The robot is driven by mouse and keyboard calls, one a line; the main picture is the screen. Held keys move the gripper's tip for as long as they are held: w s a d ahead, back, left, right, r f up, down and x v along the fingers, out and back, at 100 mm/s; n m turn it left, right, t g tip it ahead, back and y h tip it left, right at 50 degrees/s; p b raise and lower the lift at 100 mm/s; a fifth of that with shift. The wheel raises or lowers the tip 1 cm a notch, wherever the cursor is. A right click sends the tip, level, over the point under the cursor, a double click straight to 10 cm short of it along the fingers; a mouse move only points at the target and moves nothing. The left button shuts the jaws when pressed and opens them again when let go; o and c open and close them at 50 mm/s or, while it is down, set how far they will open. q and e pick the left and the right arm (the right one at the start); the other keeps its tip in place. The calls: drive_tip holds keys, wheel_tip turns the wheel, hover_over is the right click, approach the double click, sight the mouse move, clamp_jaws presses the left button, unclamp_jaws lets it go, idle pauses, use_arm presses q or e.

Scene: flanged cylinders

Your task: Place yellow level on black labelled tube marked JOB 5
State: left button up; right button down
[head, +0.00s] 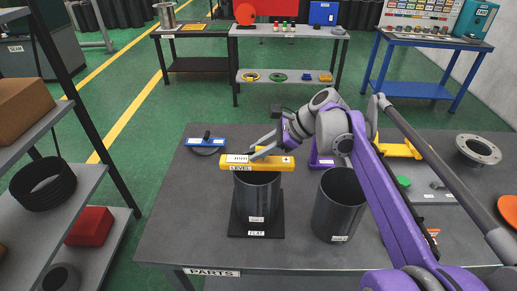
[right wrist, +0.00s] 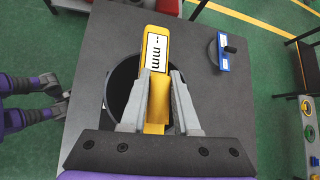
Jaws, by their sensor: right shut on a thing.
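The yellow level (head: 230,162) lies crosswise over the mouth of the left dark tube (head: 257,200); the right wrist view also shows the level (right wrist: 157,50) across the round opening (right wrist: 118,88). I cannot tell whether it touches the rim. My right gripper (head: 260,153) is shut on the level, with its fingers (right wrist: 161,88) on either side. The left tube stands upright on a black plate (head: 238,232) labelled FLAT. A second dark tube (head: 335,208) stands to its right. Both tubes' small labels are too small to read surely.
A flanged ring (head: 478,150) and yellow parts (head: 400,149) are at the table's right. A shelf (head: 85,190) stands at the left. The grey table (head: 175,205) is bare left of the plate.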

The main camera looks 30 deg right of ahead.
drive_tip(key=c, duration=0.6)
unclamp_jaws()
drive_tip(key=v, duration=1.1)
